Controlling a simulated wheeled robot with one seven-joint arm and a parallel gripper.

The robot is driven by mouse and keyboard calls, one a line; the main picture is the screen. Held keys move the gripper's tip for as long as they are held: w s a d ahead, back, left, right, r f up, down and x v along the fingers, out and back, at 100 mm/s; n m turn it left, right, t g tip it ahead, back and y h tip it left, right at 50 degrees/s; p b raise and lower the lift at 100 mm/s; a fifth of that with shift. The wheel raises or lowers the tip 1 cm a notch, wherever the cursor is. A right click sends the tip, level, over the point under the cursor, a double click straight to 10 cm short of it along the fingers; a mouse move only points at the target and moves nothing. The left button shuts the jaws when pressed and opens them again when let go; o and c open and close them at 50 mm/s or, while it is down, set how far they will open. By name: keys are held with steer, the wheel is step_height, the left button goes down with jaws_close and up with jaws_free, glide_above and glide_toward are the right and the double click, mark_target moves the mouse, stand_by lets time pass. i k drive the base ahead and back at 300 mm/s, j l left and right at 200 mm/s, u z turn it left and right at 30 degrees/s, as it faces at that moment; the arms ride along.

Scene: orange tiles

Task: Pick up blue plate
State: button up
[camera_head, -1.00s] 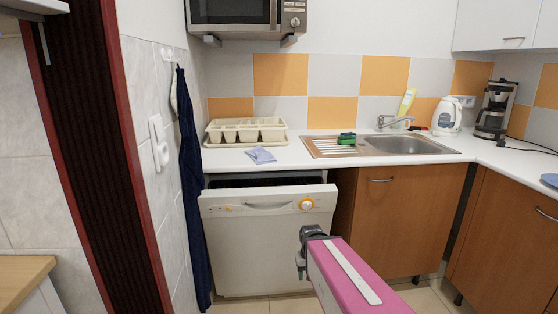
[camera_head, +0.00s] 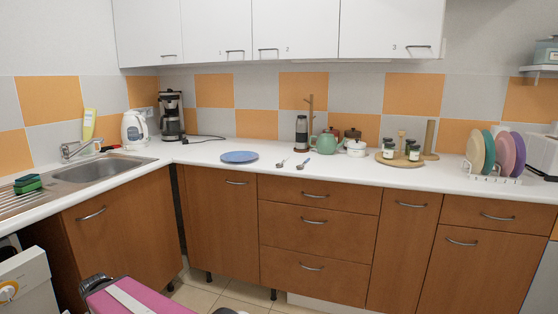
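A blue plate (camera_head: 239,157) lies flat on the white countertop (camera_head: 205,150), left of two spoons and right of the coffee maker. Nothing touches it or covers it. Part of my pink arm shows at the bottom left, low in front of the cabinets and well away from the plate. My gripper's fingers do not show in this view, so I cannot see whether they hold anything.
Two spoons (camera_head: 293,163), a green teapot (camera_head: 325,142) and a round board with jars (camera_head: 399,158) stand right of the plate. A rack (camera_head: 493,176) holds several upright plates. The coffee maker (camera_head: 171,116) and kettle (camera_head: 134,130) are left. Counter in front of the plate is clear.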

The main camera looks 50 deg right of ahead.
mark_target(236, 156)
steer(key=z, duration=1.65)
